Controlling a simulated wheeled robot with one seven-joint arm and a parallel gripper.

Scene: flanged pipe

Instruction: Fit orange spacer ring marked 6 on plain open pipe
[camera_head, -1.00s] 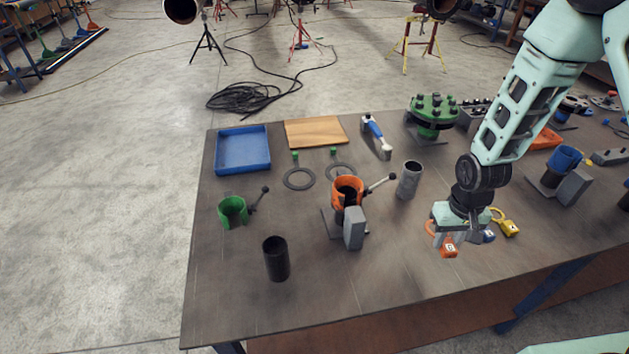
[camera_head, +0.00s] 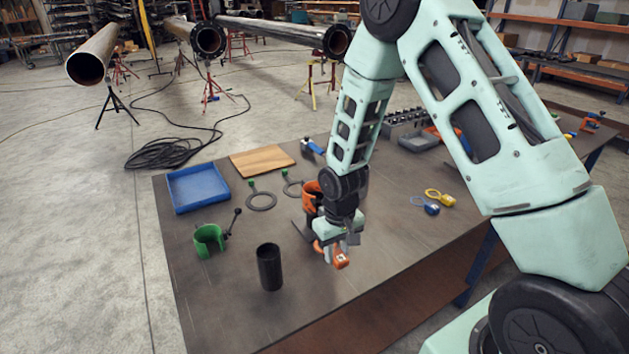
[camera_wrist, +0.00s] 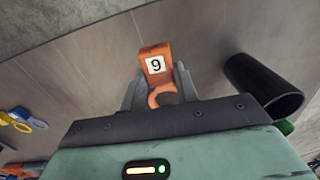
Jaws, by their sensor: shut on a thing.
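The orange spacer ring (camera_head: 341,260) has a tag with a white label. In the wrist view the ring (camera_wrist: 156,65) shows between my fingers, its label reading like a 9, a 6 seen upside down. My gripper (camera_head: 331,252) is shut on the ring and holds it above the table, right of the black pipe. In the wrist view my gripper (camera_wrist: 160,88) has a finger on each side of the ring. The plain black open pipe (camera_head: 269,268) stands upright near the table's front edge. It also shows in the wrist view (camera_wrist: 262,88), to the right, apart from the ring.
A green clamp (camera_head: 208,240) stands left of the black pipe. An orange clamp (camera_head: 311,197) is behind my gripper, partly hidden. Blue (camera_head: 431,209) and yellow (camera_head: 441,197) tagged rings lie to the right. A blue tray (camera_head: 198,188) is at the back left.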

